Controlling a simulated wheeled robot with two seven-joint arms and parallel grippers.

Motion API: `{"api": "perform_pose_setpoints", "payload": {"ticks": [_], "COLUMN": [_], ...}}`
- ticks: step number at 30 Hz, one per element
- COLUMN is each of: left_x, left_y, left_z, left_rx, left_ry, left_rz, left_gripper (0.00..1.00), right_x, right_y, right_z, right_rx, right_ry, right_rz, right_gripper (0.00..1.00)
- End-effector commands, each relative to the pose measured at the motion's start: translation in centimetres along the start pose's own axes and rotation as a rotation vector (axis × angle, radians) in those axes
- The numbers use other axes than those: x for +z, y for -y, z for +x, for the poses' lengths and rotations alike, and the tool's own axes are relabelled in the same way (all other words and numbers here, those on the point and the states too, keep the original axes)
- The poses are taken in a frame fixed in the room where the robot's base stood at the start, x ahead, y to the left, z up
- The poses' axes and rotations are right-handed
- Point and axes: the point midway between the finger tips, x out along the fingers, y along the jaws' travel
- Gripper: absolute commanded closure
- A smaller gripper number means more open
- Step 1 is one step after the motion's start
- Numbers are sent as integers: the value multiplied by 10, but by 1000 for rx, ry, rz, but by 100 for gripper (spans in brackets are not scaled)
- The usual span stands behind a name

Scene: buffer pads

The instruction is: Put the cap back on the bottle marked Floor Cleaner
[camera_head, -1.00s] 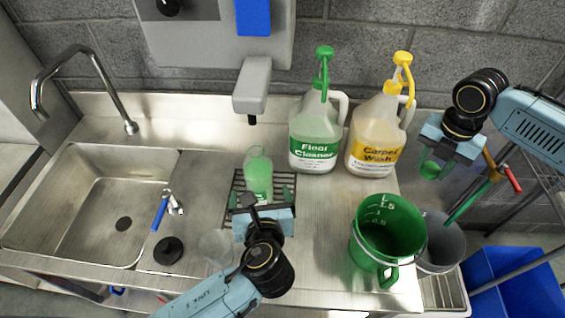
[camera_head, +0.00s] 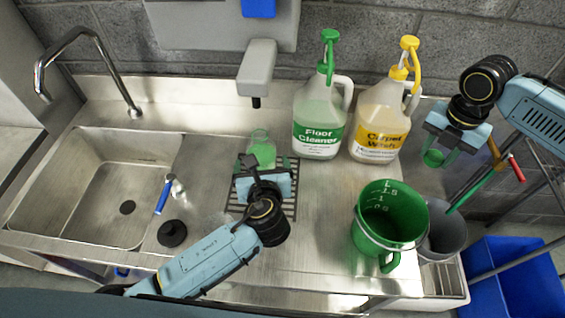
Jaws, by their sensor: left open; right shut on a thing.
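The Floor Cleaner bottle (camera_head: 315,115) stands upright at the back of the steel counter, with a green label. A green spout top (camera_head: 330,50) rises from its neck. My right gripper (camera_head: 436,150) is off to the right, beyond the Carpet Wash bottle, shut on a small green thing (camera_head: 433,158); I cannot tell for sure whether this is the cap. My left gripper (camera_head: 262,165) is open at a clear container of green liquid (camera_head: 261,146) on the drain grate. The gripper hides the container's lower part, and I cannot tell whether the fingers touch it.
The Carpet Wash bottle (camera_head: 378,118) with a yellow top stands right beside the Floor Cleaner. A green measuring jug (camera_head: 385,235) stands at the front right, by a grey bucket (camera_head: 446,232). A sink (camera_head: 95,215) lies left. The counter between grate and jug is clear.

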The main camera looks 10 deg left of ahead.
Motion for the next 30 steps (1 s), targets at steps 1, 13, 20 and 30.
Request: {"api": "perform_pose_setpoints", "payload": {"ticks": [1, 13, 20, 30], "left_x": [0, 3, 3, 3], "left_y": [0, 2, 2, 2], "left_z": [0, 40, 52, 52], "left_rx": [0, 2, 1, 1], "left_ry": [0, 1, -1, 0], "left_rz": [0, 2, -1, 0], "left_gripper": [7, 7, 7, 16], "right_x": [0, 0, 0, 0], "right_y": [0, 0, 0, 0], "right_z": [0, 1, 2, 1], "right_rx": [0, 0, 0, 0], "right_ry": [0, 0, 0, 0], "right_rz": [0, 0, 0, 0], "right_gripper": [83, 83, 83, 83]}}
